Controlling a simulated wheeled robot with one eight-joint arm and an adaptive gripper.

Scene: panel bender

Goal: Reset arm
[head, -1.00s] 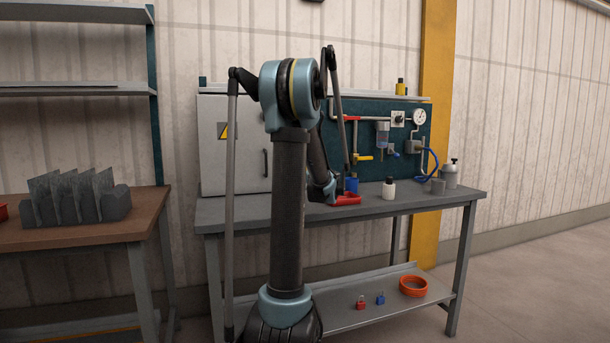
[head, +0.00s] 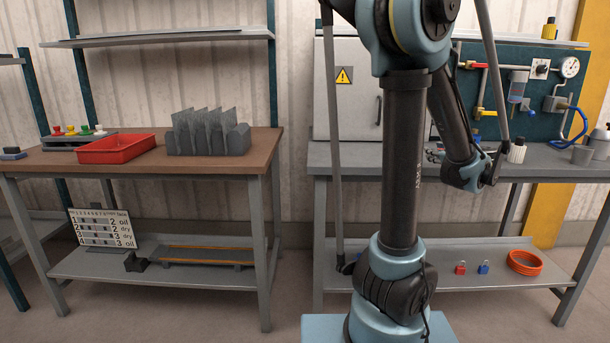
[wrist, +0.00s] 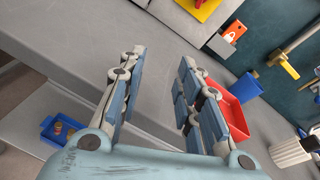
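My gripper (wrist: 162,60) is open and empty in the wrist view, its two blue-grey fingers apart above the grey bench (wrist: 70,40). I cannot tell whether the finger touches the tray. In the head view my arm stands in front of the grey bench (head: 345,158), bent with its wrist end low over the bench top. The gripper fingers are not clearly visible there.
A white ribbed bottle (head: 517,152) stands near my wrist end. A grey cabinet (head: 340,90) and a teal pneumatic panel (head: 490,75) back the bench. Padlocks and an orange coil (head: 524,262) lie on its shelf. A brown table (head: 60,160) with a red bin (head: 116,148) stands left.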

